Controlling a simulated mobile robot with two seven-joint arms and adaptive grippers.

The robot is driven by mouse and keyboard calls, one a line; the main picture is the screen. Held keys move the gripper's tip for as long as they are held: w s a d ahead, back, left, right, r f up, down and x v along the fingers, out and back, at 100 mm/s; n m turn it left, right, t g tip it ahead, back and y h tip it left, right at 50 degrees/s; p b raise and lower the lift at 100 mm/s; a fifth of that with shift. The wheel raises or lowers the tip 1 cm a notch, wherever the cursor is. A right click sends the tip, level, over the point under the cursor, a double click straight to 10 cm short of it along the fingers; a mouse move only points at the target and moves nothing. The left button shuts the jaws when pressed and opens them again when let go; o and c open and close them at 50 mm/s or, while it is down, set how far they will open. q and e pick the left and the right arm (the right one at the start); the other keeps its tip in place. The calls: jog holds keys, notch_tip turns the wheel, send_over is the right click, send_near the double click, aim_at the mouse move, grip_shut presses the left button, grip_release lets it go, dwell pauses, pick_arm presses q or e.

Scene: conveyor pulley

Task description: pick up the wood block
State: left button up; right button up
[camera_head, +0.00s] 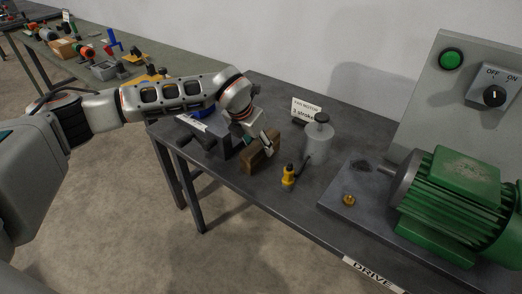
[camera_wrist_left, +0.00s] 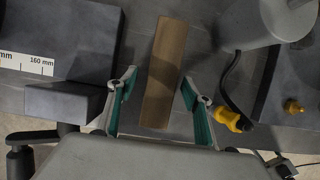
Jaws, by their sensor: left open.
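My left gripper (camera_head: 262,143) is at the block's top in the head view, with the arm coming in from the left. In the left wrist view my left gripper (camera_wrist_left: 160,98) is open, green pads on either side of the block, with gaps on both sides. My right gripper is out of view.
A dark block-like fixture (camera_wrist_left: 65,45) with a millimetre scale is left of the wood block. A yellow-and-black tool (camera_head: 288,176) and a grey canister (camera_head: 318,138) stand to its right. A green motor (camera_head: 455,205) and a switch panel (camera_head: 462,100) occupy the right side.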

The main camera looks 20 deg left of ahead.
aim_at(259, 143)
pick_arm(q)
jog(key=shift+x, duration=1.8)
jog(key=shift+d+r, duration=0.1)
jog(key=c, duration=1.4)
jog(key=shift+w+r, duration=0.1)
jog(key=shift+r, duration=0.05)
